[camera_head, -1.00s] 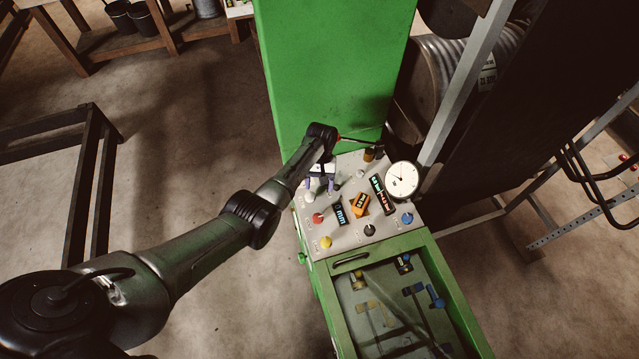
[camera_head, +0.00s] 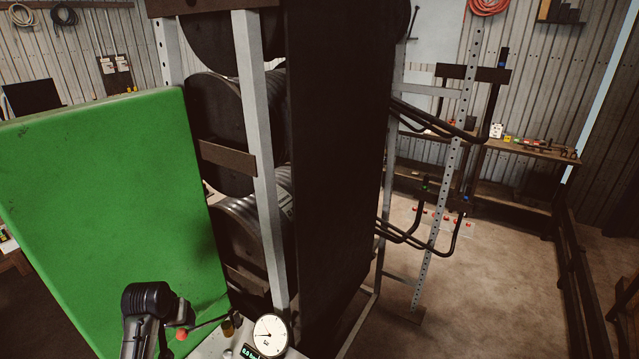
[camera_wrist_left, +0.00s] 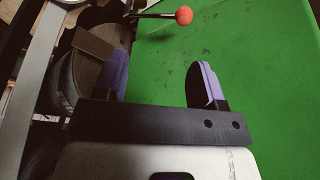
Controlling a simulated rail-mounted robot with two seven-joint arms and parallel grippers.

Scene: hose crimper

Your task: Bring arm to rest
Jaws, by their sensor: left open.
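My left arm (camera_head: 147,305) comes in at the bottom of the head view, beside the control panel's lever. Its fingers are hidden there. In the left wrist view my left gripper (camera_wrist_left: 165,68) is open and empty, with purple-padded fingers apart. A lever with a red ball knob (camera_wrist_left: 184,16) lies beyond the fingertips, and the knob (camera_head: 181,334) also shows beside my wrist in the head view. The green machine panel (camera_head: 110,210) stands behind my wrist. My right gripper is not in view.
A round white gauge (camera_head: 271,335) stands on the control panel at the bottom edge. A rack with hose drums (camera_head: 225,125) and a tall dark panel (camera_head: 335,170) stand right of the green panel. Hooked racks and a workbench (camera_head: 530,148) are further right, with open floor (camera_head: 510,290) before them.

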